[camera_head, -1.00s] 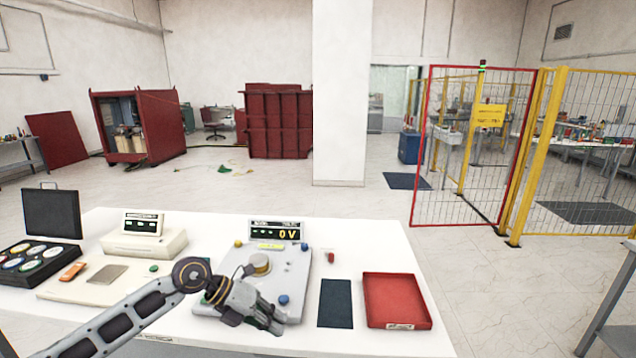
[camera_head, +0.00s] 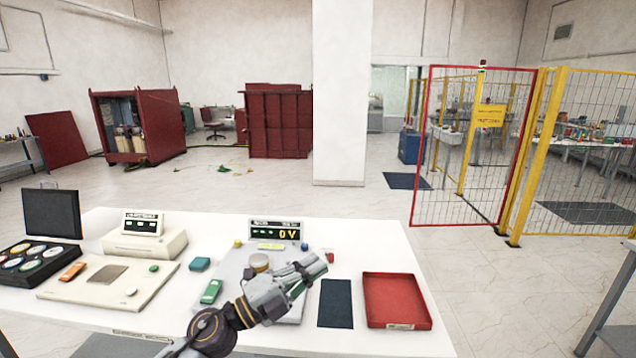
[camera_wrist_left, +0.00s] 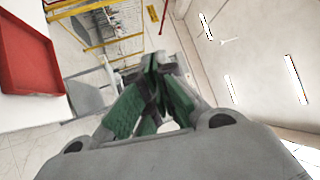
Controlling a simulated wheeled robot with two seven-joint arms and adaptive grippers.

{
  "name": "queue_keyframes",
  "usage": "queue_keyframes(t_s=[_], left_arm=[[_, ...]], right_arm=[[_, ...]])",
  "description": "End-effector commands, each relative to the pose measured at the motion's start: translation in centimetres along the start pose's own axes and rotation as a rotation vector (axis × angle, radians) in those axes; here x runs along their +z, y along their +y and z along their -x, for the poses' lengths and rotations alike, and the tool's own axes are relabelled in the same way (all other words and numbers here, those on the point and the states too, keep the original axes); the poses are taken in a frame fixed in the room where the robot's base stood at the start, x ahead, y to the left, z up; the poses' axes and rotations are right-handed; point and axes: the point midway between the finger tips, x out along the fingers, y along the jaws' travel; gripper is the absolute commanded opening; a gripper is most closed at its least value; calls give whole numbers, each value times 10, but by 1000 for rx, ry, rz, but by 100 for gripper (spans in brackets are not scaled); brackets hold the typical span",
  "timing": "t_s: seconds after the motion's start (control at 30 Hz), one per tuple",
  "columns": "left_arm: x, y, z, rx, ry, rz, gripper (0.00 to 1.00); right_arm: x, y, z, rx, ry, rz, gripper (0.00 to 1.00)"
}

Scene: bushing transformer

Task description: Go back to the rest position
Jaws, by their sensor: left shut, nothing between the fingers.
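My left gripper (camera_head: 318,262) is shut and empty. It is raised above the front part of the grey control unit, pointing up and to the right in the head view. In the left wrist view its green-padded fingers (camera_wrist_left: 152,100) are together with nothing between them. The control unit (camera_head: 236,272) has a display (camera_head: 275,231) reading 0 V and a round knob (camera_head: 259,261); the arm hides part of it. My right gripper is not in view.
On the white table (camera_head: 390,240) stand a red tray (camera_head: 395,298), a dark mat (camera_head: 335,303), a beige instrument (camera_head: 145,243), a beige panel (camera_head: 110,283) and a black case (camera_head: 40,262). A red-framed fence gate (camera_head: 416,150) is beyond. The table's back right is clear.

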Motion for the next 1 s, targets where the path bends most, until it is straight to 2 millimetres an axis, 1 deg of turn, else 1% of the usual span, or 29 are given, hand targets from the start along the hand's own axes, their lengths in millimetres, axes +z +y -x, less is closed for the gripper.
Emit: queue_keyframes(t_s=[0.1, 0.23, 0.37, 0.47, 0.67, 0.73, 0.9, 1.0], left_arm=[[14, -8, 6, -68, -112, 84, 0], [32, -13, 17, -128, -241, 175, 0], [52, -13, 33, -174, -373, 267, 0], [66, -8, 48, -199, -478, 340, 0], [91, 11, 85, -225, -691, 489, 0], [98, 21, 99, -225, -767, 541, 0], [108, 49, 138, -210, -949, 670, 0], [109, 68, 161, -189, -1055, 745, 0]], right_arm=[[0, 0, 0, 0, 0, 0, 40], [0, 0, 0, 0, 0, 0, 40], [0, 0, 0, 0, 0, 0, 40], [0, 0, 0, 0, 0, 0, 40], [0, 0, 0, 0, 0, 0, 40], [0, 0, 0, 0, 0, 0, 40], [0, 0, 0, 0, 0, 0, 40], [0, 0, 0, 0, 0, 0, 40]])
